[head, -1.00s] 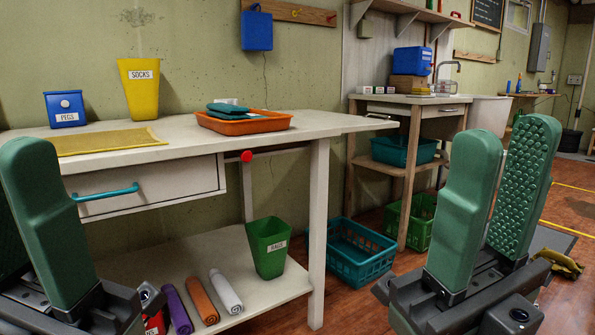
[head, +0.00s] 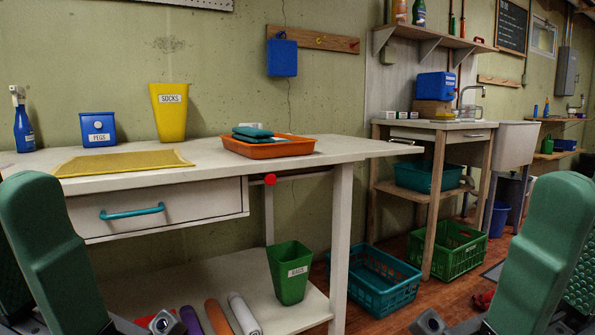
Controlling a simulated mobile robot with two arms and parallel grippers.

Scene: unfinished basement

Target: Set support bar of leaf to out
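The white bench (head: 150,178) has a leaf (head: 385,149) at its right end, standing level with the top. Under the top, right of the drawer, is a thin pale support bar (head: 303,175) with a red knob (head: 269,179) at its left end. The bar runs right toward the bench leg; its far end is hidden behind that leg. My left gripper (head: 18,230) is at the lower left and my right gripper (head: 574,235) at the lower right, both partly cut off. Both look open and empty, away from the knob and bar.
An orange tray (head: 268,148) with teal items, a yellow mat (head: 120,162) and bins stand on the bench. A green bin (head: 290,275) and rolls are on its lower shelf. A teal crate (head: 372,283) and a green crate (head: 447,252) stand on the floor at right.

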